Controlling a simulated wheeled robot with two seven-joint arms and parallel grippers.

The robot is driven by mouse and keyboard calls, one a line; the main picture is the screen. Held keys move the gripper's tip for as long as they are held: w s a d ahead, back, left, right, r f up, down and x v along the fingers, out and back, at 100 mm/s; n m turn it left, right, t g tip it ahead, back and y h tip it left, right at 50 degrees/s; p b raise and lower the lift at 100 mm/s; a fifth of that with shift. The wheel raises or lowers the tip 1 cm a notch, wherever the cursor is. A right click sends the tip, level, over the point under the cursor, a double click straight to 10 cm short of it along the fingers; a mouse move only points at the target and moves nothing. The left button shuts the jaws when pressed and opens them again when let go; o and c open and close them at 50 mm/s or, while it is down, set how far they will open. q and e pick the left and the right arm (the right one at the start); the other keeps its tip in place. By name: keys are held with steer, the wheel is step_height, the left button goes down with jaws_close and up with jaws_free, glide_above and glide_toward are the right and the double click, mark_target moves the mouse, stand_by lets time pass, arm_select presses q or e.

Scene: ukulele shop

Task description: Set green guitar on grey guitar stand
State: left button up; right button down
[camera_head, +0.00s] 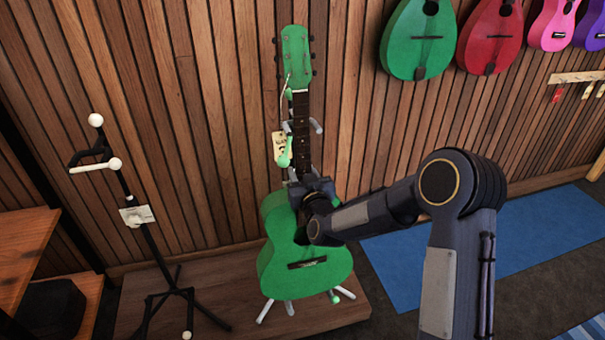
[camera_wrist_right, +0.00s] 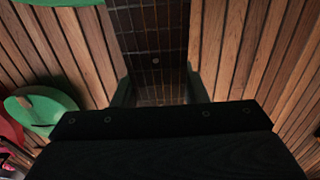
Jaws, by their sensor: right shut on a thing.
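The green guitar (camera_head: 300,270) stands upright, headstock up, in front of the wood wall. A light grey guitar stand (camera_head: 268,308) is mostly hidden behind it; its feet show below the body and a grey arm shows beside the neck. I cannot tell whether the guitar rests on the stand. My right gripper (camera_head: 314,188) is shut on the guitar's neck near the body. In the right wrist view the dark fretted neck (camera_wrist_right: 150,40) lies between the fingers (camera_wrist_right: 158,90). My left gripper is not in view.
A black stand with white tips (camera_head: 150,230) stands left on the low wooden platform (camera_head: 235,280). A paper tag (camera_head: 279,148) hangs by the neck. Green (camera_head: 420,40) and red (camera_head: 490,35) instruments hang on the wall at right. A blue mat (camera_head: 410,265) lies on the floor.

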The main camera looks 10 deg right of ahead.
steer(key=c, duration=0.9)
jaws_free()
steer(key=shift+r, duration=0.25)
steer(key=shift+o, duration=0.7)
steer(key=shift+s+f, duration=0.1)
steer(key=shift+f, duration=0.3)
steer(key=s+d+r+g+y, duration=0.1)
steer(key=s+d+r+g, duration=0.15)
steer(key=s, duration=0.75)
steer(key=s+d+r+g+y, duration=0.1)
steer(key=s+d+r+g, duration=0.15)
steer(key=s, duration=0.75)
steer(key=s+a+f+m+g+y, duration=0.15)
steer(key=s+g, duration=0.55)
steer(key=s, duration=1.5)
step_height(320, 180, up, 27)
steer(key=p, duration=2.9)
steer(key=shift+s+d+g, duration=0.15)
steer(key=shift+s+g, duration=0.15)
steer(key=shift+s, duration=0.1)
steer(key=shift+r+m, duration=0.1)
steer(key=shift+m, duration=0.15)
